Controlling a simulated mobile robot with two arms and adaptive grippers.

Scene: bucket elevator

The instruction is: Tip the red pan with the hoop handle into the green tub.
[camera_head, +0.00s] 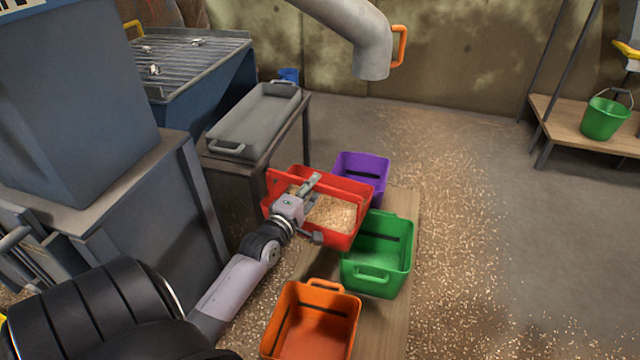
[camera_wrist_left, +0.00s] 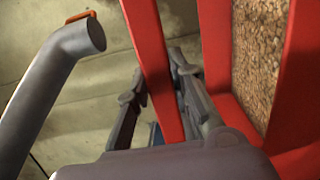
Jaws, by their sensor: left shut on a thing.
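The red pan (camera_head: 342,238) holds a layer of tan grain-like material (camera_head: 333,214) and looks roughly level. My left gripper (camera_head: 312,186) is shut on the pan's red hoop handle. In the left wrist view the handle bar (camera_wrist_left: 158,70) passes between the two fingers (camera_wrist_left: 158,95), with the pan's wall and contents at the right. My right gripper is in neither view.
A purple tub (camera_head: 361,170) stands behind the pan and an orange tub (camera_head: 312,318) in front, along a wooden board (camera_head: 403,205). A grey tray (camera_head: 256,120) lies on a stand at left. A grey spout (camera_head: 371,55) hangs above. The floor at right is open, with scattered grain.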

